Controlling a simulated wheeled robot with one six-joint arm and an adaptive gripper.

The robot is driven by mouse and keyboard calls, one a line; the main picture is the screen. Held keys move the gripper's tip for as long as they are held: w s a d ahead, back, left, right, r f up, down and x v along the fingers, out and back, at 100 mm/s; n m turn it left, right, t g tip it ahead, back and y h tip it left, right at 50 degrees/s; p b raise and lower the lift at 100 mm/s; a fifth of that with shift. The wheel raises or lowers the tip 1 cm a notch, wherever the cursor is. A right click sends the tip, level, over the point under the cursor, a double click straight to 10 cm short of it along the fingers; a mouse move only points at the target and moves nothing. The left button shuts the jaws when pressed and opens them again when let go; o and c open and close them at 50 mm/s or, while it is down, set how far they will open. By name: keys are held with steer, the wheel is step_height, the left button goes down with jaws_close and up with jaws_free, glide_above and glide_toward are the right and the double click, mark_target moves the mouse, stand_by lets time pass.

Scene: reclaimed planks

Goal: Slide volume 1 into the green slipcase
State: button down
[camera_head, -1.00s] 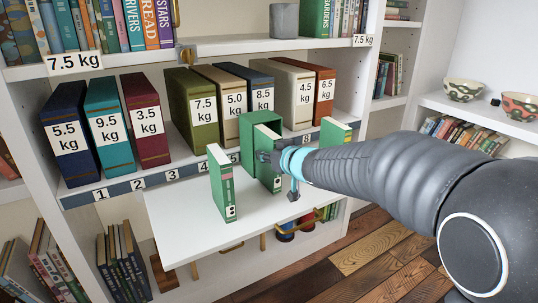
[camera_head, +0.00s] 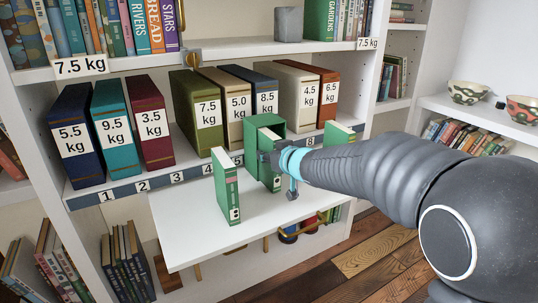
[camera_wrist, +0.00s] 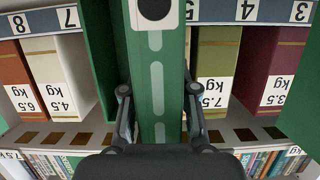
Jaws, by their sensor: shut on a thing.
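Volume 1 is a thin green book (camera_head: 276,176) with pale pages, standing upright on the white pull-out board. Its spine, with one black dot, fills the middle of the wrist view (camera_wrist: 157,75). My gripper (camera_head: 268,160) is shut on its spine, one finger on each side (camera_wrist: 158,118). The green slipcase (camera_head: 265,121) stands just behind, its top rising above the book. The book's far end appears to be within the slipcase mouth; how deep is hidden. A slipcase wall shows left of the spine in the wrist view (camera_wrist: 98,50).
A green book with two dots (camera_head: 228,190) stands upright to the left on the white board (camera_head: 185,225). Another green book (camera_head: 338,133) stands to the right, partly behind my arm. Weight-labelled volumes, such as an olive one (camera_head: 195,105), line the shelf behind.

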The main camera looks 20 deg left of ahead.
steer(key=shift+w+a+r, duration=0.1)
steer(key=shift+w+a, duration=0.1)
steer(key=shift+a, duration=0.05)
steer(key=c, duration=0.8)
jaws_free()
steer(key=v, duration=1.2)
